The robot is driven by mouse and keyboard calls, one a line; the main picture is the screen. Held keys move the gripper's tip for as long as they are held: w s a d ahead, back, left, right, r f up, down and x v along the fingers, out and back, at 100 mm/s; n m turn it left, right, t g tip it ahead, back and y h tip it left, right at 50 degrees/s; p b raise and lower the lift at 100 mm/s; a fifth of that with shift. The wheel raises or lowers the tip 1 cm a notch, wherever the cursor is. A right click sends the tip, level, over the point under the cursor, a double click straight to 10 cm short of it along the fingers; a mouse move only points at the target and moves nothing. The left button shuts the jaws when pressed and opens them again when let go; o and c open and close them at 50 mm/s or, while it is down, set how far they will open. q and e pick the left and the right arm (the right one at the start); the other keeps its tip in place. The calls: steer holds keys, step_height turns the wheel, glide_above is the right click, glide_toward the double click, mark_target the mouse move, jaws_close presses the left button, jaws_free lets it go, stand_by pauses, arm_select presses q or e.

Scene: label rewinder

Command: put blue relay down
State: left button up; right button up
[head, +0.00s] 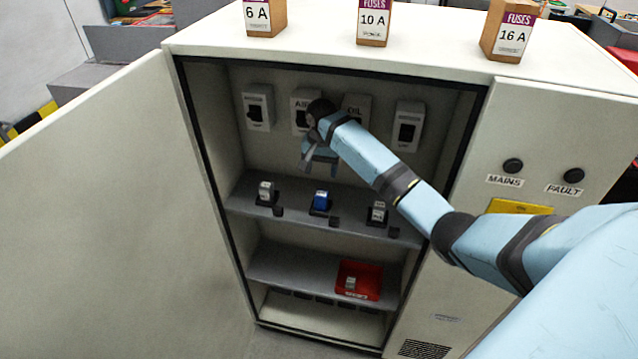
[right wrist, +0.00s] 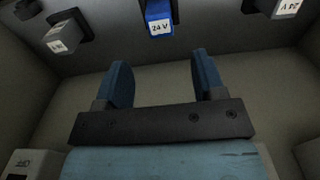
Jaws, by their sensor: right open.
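The blue relay (head: 321,200) sits upright in the middle black socket on the upper grey shelf inside the open cabinet. In the right wrist view the blue relay (right wrist: 159,17) shows its "24 V" label beyond the fingers. My right gripper (head: 320,162) is above the relay, apart from it. Its two fingers (right wrist: 157,82) are spread with nothing between them. My left gripper is in neither view.
White relays stand left (head: 266,191) and right (head: 378,212) of the blue one. A red tray (head: 372,281) with a white relay is on the lower shelf. Switches line the back wall. The open door (head: 90,215) bounds the left. Fuse boxes (head: 373,22) stand on top.

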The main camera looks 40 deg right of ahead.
steer(key=s+a+f+n+t, duration=0.1)
steer(key=s+a+f, duration=0.1)
steer(key=f, duration=0.2)
steer(key=s+a+f+n, duration=0.1)
steer(key=s+a+f, duration=0.1)
steer(key=a+f, duration=0.1)
steer(key=s+a+f+n+t, duration=0.1)
steer(key=s+a+f, duration=0.1)
steer(key=f, duration=0.3)
steer(key=shift+s+a+f+n+t, duration=0.2)
steer(key=shift+a+n+t, duration=0.1)
steer(key=shift+a+n, duration=0.1)
steer(key=s+a+f+n+t+y, duration=0.1)
steer(key=s+a+f+n+t, duration=0.25)
steer(key=s+a, duration=0.4)
steer(key=s+a+f+n+t+y, duration=0.1)
steer(key=s+a+f+n+t, duration=0.25)
steer(key=s, duration=0.75)
steer(key=s+a+r+n+t, duration=0.1)
steer(key=s+a, duration=0.3)
steer(key=s, duration=0.4)
steer(key=shift+s+r+y, duration=0.2)
steer(key=shift+r+y, duration=0.2)
steer(key=shift+r, duration=0.35)
steer(key=shift+a, duration=0.1)
